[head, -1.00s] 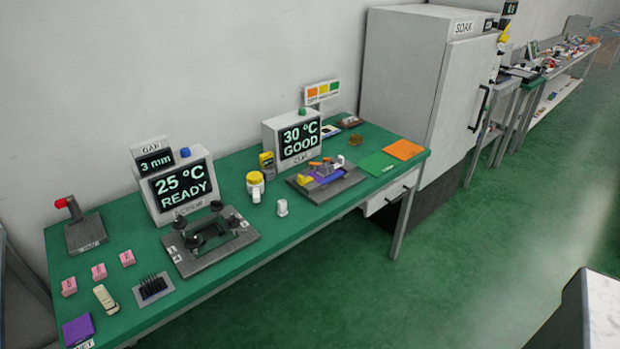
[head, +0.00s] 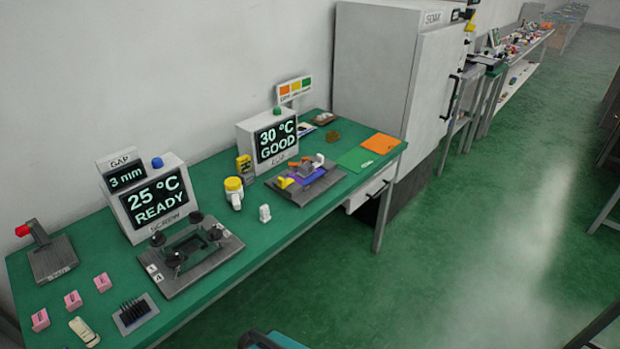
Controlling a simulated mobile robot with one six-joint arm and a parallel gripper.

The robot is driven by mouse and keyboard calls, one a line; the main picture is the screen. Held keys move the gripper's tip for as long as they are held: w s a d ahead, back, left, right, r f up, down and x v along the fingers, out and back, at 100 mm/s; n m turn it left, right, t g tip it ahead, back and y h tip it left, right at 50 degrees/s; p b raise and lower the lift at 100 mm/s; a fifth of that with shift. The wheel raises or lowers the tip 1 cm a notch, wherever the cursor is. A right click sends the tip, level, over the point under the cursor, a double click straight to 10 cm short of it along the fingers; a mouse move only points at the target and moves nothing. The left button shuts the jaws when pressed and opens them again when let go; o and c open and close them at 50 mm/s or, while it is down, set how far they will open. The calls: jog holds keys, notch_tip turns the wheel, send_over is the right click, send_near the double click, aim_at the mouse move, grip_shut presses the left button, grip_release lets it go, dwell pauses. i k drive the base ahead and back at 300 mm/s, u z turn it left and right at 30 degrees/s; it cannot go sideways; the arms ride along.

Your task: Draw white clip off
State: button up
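A small white upright piece (head: 265,213) stands on the green bench, in front of the clip fixture (head: 325,183). The fixture is a dark grey plate with a purple pad (head: 308,177), a yellow piece (head: 285,182) at its left end and pale grey-white pieces (head: 318,159) at its back right. These are too small to tell which is the white clip, or whether one grips the pad. Behind the fixture a display (head: 275,142) reads 30 °C GOOD. My gripper is not in view.
A screw fixture (head: 190,252) with dark knobs stands left of the white piece, before a 25 °C READY display (head: 155,200). A yellow-lidded jar (head: 234,190) stands between the fixtures. Green floor is open right of the bench. A teal-topped object (head: 270,341) cuts the bottom edge.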

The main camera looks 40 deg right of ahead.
aim_at(320, 161)
jog(key=z, duration=1.05)
jog(key=i, duration=0.6)
jog(key=u, duration=0.05)
jog(key=k, duration=0.6)
jog(key=u, duration=0.1)
